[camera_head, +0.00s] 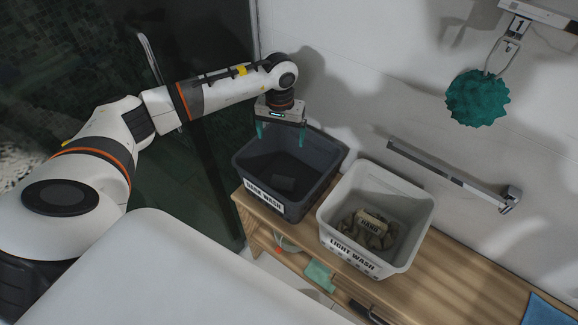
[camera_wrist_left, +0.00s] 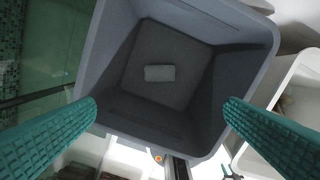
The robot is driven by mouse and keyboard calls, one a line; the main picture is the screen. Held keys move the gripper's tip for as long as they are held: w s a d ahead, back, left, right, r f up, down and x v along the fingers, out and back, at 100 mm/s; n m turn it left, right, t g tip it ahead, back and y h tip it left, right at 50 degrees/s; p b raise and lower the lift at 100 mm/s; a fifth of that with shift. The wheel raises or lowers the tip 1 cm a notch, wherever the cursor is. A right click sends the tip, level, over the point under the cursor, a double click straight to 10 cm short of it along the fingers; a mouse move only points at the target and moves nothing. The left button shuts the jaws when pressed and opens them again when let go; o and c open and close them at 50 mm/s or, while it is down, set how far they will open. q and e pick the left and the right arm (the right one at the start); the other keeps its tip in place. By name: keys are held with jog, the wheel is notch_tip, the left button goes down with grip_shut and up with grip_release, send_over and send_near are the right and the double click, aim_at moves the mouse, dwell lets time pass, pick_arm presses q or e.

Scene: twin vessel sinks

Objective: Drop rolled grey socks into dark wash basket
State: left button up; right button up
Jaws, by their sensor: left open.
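The dark wash basket (camera_head: 258,187) is a dark grey bin with a "DARK WASH" label, at the left end of the wooden bench. It also shows in the left wrist view (camera_wrist_left: 207,82). The rolled grey socks (camera_head: 284,183) lie on the basket's floor, and they show as a small grey roll in the left wrist view (camera_wrist_left: 160,73). My left gripper (camera_head: 281,139) is above the basket, pointing down. Its teal fingers are wide apart with nothing between them. My right gripper is not in view.
A white light wash basket (camera_head: 333,222) stands just right of the dark one, with olive cloth and a tag inside. A towel bar (camera_head: 440,170) and a hanging teal sponge (camera_head: 478,98) are on the wall. A blue cloth (camera_head: 545,310) lies at the bench's right end.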

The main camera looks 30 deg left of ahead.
pick_arm(q)
notch_tip(320, 180, up, 8)
jog(key=b, duration=0.1)
jog(key=shift+r, duration=0.25)
